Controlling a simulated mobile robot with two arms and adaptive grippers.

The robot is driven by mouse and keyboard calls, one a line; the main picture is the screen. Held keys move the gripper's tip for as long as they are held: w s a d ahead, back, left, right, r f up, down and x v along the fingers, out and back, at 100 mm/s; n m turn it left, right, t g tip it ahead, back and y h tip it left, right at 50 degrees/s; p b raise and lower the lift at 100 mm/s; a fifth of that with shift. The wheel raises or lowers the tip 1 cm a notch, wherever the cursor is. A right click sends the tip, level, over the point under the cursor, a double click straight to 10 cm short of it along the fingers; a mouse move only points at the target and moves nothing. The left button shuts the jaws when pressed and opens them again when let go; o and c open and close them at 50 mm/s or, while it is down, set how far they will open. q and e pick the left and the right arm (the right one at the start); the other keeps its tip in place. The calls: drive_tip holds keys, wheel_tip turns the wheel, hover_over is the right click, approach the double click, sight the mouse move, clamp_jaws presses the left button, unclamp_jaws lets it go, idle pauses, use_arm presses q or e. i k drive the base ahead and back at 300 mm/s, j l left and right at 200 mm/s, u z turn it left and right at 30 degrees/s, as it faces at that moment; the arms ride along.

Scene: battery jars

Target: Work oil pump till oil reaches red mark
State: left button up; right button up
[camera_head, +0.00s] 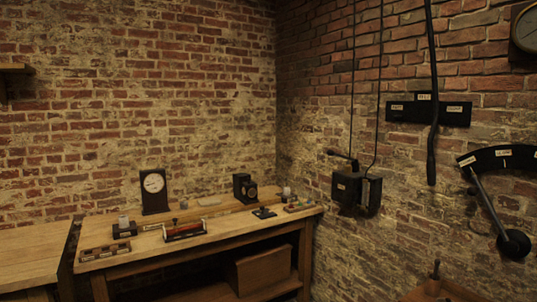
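I cannot pick out an oil pump, an oil gauge or a red mark for certain. A black wall box (348,188) with a small side handle hangs on the right brick wall, with thin lines running up from it. A black lever (487,205) with a round hub pivots below a curved black plate (497,157) at the far right. A dark upright handle (435,270) on a wooden piece shows at the bottom right, partly cut off. Neither of my grippers is in view.
A wooden workbench (225,227) stands in the corner with a dial clock-like instrument (154,191), a black box instrument (244,188) and a red cylinder device (184,230) on it. Another bench (30,255) is at left. A wooden crate (260,270) sits beneath.

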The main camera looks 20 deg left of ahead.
sight(330, 153)
drive_tip(key=u, duration=0.25)
drive_tip(key=i+z, duration=0.2)
drive_tip(key=i, duration=0.4)
drive_tip(key=i+z, duration=0.15)
drive_tip(key=i, duration=0.45)
drive_tip(key=i+j+z, duration=0.2)
drive_tip(key=i, duration=0.4)
drive_tip(key=i+j+z, duration=0.15)
drive_tip(key=i, duration=0.45)
